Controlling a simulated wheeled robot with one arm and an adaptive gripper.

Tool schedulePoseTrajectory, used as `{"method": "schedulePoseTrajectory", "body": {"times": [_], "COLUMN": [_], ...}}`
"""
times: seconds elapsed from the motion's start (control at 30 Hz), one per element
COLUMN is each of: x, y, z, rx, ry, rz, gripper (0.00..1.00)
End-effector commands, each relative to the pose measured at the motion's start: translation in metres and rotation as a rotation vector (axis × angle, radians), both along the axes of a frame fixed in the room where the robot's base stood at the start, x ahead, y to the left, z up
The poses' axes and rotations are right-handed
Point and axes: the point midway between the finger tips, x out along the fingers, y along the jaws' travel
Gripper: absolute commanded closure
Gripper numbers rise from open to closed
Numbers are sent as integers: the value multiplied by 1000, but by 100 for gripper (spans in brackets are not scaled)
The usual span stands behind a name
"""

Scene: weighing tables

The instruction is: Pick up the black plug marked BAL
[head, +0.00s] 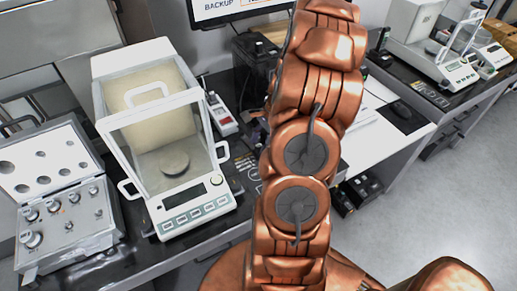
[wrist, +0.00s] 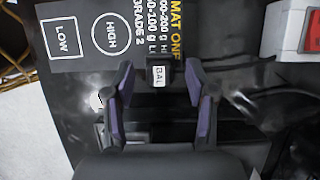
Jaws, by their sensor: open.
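The black plug (wrist: 159,75) with a white BAL label shows in the wrist view, just beyond and between my fingertips. My gripper (wrist: 161,88) is open, with one purple-padded finger on each side of the plug. I cannot tell whether either finger touches it. In the head view my copper arm covers the middle of the table, and the plug and my gripper are hidden behind it.
A balance with a glass draft shield (head: 165,150) stands left of my arm, next to an open weight case (head: 65,215). A printed black mat (wrist: 75,40) lies by the plug. A red and white device (head: 222,116) sits near the balance. Another balance (head: 432,55) stands at right.

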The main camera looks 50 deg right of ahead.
Motion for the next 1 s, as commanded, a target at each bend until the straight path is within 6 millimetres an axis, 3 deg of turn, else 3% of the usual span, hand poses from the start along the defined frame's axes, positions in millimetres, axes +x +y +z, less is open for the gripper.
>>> {"method": "schedulePoseTrajectory", "body": {"times": [0.33,0.87,1.0], "x": [1,1,1], "y": [4,4,4], "z": [-11,-10,-10], "rx": [1,0,0], "ry": [1,1,1], "rz": [-1,-2,-2], "gripper": [44,99,100]}}
